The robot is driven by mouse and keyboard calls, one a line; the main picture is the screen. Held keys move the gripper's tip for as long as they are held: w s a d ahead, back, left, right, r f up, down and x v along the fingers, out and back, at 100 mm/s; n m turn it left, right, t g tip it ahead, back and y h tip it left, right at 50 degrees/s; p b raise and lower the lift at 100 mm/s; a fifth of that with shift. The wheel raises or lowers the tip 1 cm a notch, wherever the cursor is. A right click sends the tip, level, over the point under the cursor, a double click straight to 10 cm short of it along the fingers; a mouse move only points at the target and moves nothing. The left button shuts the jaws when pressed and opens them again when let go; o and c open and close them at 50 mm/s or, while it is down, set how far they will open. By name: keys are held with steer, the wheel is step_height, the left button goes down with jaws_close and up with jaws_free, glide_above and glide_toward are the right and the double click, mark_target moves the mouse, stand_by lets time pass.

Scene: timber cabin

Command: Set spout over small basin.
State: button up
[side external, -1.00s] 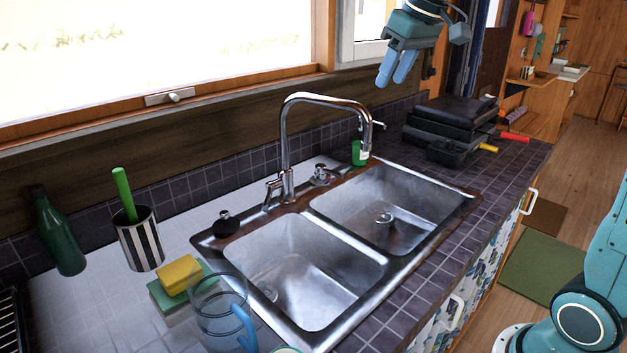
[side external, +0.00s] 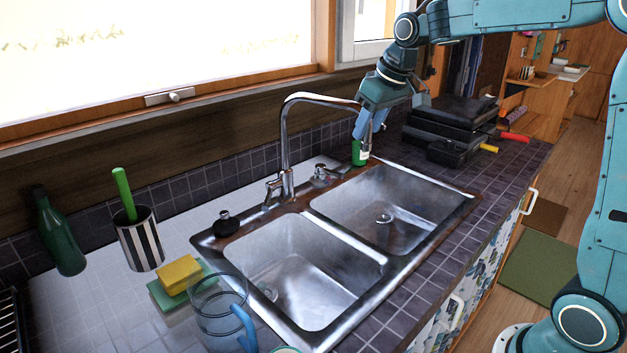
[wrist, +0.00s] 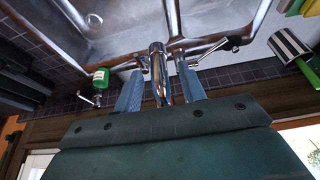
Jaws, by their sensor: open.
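The chrome spout (side external: 287,130) arches up from the sink's back rim and reaches right; its outer end is partly hidden by my gripper (side external: 369,128). In the wrist view the spout (wrist: 157,62) lies between the two spread fingers of my gripper (wrist: 160,88), which is open; contact cannot be told. The steel sink has a nearer left basin (side external: 295,265) and a farther right basin (side external: 385,200); which is smaller is hard to tell. The spout's end is near the back of the right basin.
A green soap bottle (side external: 360,153) stands right beside my gripper, behind the sink. Black cases (side external: 450,125) are stacked to the right. A glass jug (side external: 218,305), sponges (side external: 180,275), a striped cup (side external: 139,240) and a dark green bottle (side external: 60,238) are at the left.

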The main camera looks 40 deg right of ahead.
steer(key=shift+w+f, duration=0.25)
steer(key=shift+f, duration=0.4)
jaws_close()
steer(key=shift+a, duration=0.2)
steer(key=w+a+m+h, duration=0.2)
steer(key=a+m, duration=0.3)
steer(key=a, duration=0.9)
steer(key=shift+m, duration=0.4)
steer(key=shift+r, duration=0.15)
